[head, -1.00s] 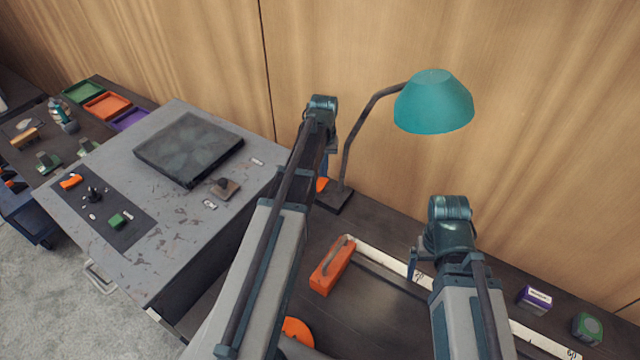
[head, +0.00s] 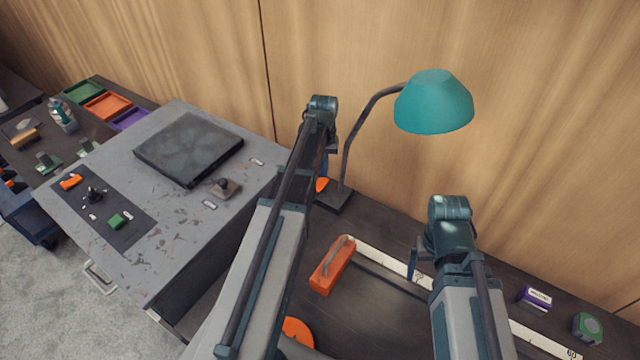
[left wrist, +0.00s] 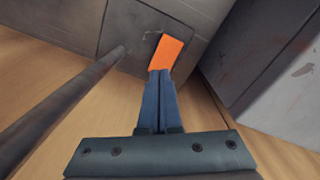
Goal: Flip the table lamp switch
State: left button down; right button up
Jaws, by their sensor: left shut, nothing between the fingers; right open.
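The table lamp has a teal shade (head: 433,103), a dark curved stem (head: 352,140) and a dark base (head: 335,203). Its orange switch (head: 321,185) is partly hidden in the head view by my left arm. In the left wrist view the orange switch (left wrist: 168,50) lies on the dark base (left wrist: 135,45), with the lamp stem (left wrist: 60,110) to its left. My left gripper (left wrist: 160,74) is shut and empty, its fingertips at the near edge of the switch; I cannot tell whether they touch. My right gripper (head: 413,266) is open, well right of the lamp base.
An orange-handled tool (head: 331,270) and a long white ruler (head: 385,260) lie on the dark bench. A purple box (head: 534,299) and a green-marked item (head: 587,328) sit at right. A grey cabinet (head: 180,220) stands left of the lamp. The wooden wall (head: 540,120) is close behind.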

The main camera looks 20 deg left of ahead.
aim_at(323, 180)
pick_arm(q)
jog(key=shift+f+b, duration=0.95)
pick_arm(e)
jog(key=shift+f, duration=0.95)
pick_arm(q)
jog(key=shift+r, duration=0.1)
pick_arm(e)
jog(key=shift+r, duration=0.15)
pick_arm(q)
notch_tip(323, 180, up, 7)
jog(key=p, duration=0.7)
pick_arm(e)
notch_tip(323, 180, up, 7)
pick_arm(q)
jog(key=shift+d, duration=0.1)
